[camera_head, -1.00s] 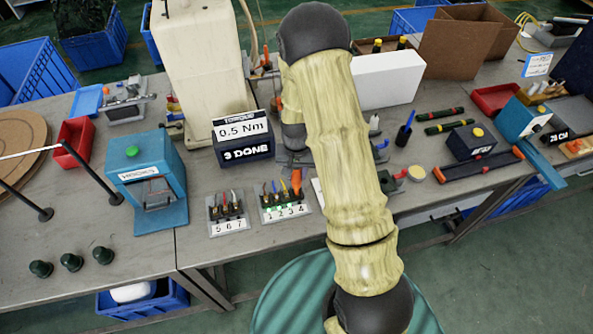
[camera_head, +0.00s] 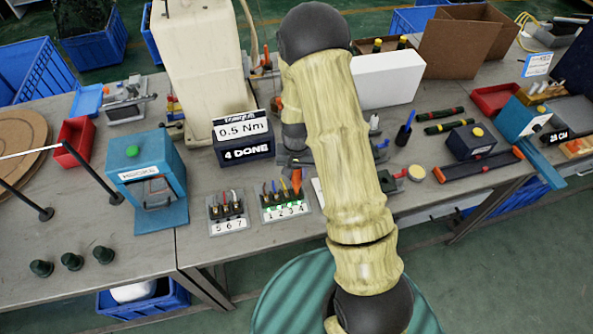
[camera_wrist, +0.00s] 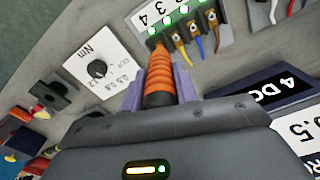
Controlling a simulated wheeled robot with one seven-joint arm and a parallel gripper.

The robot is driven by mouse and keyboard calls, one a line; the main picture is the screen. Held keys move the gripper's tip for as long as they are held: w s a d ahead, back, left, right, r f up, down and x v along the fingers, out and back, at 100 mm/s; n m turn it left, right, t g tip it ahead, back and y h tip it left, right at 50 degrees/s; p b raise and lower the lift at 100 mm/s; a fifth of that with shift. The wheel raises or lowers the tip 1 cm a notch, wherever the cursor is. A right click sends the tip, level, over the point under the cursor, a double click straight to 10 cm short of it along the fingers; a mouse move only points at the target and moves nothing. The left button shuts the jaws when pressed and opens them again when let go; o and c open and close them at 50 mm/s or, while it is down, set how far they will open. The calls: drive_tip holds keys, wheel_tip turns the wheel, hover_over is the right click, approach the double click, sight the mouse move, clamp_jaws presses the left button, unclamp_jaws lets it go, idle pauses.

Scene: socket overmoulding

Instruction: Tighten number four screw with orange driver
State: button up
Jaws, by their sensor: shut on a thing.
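The orange driver (camera_wrist: 160,75) is held upright between the two fingers of my gripper (camera_wrist: 158,92), which is shut on it. Its lower end is over the number 4 place of the terminal block (camera_wrist: 228,40); the screw under it is hidden. Green lights show beside the numbers, including 4. In the head view the orange driver (camera_head: 297,181) stands at the right end of the block (camera_head: 285,212) marked 1 to 4, and my arm hides most of the gripper. The torque display (camera_head: 243,140) reads 0.5 Nm and 4 DONE.
A second block (camera_head: 228,213) marked 5, 6, 7 stands just left. A blue box (camera_head: 146,180) with a green button is further left. In the wrist view a white Nm dial plate (camera_wrist: 97,68) lies left of the driver.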

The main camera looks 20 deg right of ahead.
drive_tip(key=shift+r+p, duration=1.8)
drive_tip(key=shift+r, duration=0.75)
drive_tip(key=shift+d+f, duration=0.1)
